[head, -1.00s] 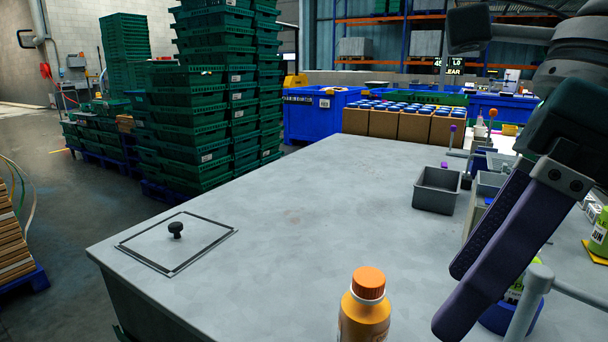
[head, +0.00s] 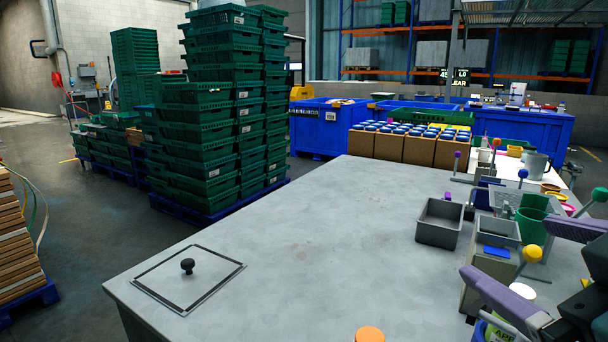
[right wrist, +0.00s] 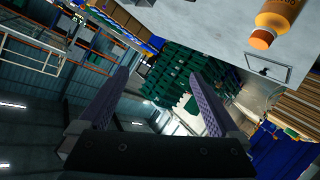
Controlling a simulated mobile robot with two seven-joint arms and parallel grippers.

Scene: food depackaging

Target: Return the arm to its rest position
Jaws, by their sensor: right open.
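My right gripper (head: 515,258) is at the right edge of the head view, over the right side of the grey table (head: 290,230). Its two purple-grey fingers are wide apart with nothing between them. The right wrist view also shows the open, empty fingers (right wrist: 160,95), tilted toward the crates and the hall. My left gripper is not in view. An orange-capped bottle (head: 369,334) shows only its cap at the bottom edge of the head view. In the right wrist view the bottle (right wrist: 278,15) stands on the table, apart from the fingers.
A grey bin (head: 439,222) and a holder with coloured-knob levers (head: 500,235) stand on the right of the table. A lidded hatch (head: 188,280) lies at front left. Cartons of blue-capped bottles (head: 405,145) stand beyond. The table's middle is clear.

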